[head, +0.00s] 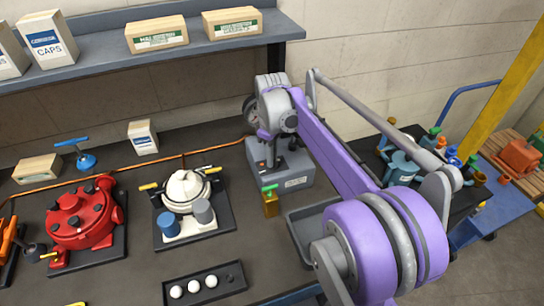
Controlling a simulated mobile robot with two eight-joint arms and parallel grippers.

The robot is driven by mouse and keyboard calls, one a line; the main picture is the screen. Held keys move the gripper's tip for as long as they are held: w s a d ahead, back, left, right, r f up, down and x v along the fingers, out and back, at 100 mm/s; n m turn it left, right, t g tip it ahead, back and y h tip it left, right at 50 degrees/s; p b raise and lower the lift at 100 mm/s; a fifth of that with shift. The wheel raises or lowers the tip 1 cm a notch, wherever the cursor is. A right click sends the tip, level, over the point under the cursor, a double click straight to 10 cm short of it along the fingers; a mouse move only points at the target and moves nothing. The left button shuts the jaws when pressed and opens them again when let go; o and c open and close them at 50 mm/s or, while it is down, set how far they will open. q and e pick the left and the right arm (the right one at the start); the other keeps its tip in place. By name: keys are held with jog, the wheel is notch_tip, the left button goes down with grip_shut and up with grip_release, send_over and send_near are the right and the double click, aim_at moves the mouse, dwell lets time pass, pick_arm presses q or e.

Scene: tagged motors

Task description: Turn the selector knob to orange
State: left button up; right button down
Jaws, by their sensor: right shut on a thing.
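My right gripper (270,158) reaches down at the end of my purple and grey arm onto a grey box (294,181) with a white label on its front. The gripper is shut on the selector knob at the top of this box. The knob is hidden by the fingers and wrist, so its pointer and colour setting cannot be read. My left gripper is not in view.
A brass piece with a green handle (271,203) stands just in front of the box. A red motor (84,217) and a white motor (187,189) stand to the left. A dark tray (205,287) holds several white balls. A shelf (110,55) runs behind.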

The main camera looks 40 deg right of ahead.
jog(key=shift+n, duration=0.3)
dwell(0.4)
jog(key=c, duration=0.9)
grip_release()
jog(key=shift+r, duration=0.1)
notch_tip(320, 180, up, 11)
jog(key=shift+p, duration=0.35)
jog(key=shift+s+f, duration=0.1)
jog(key=shift+f, duration=0.15)
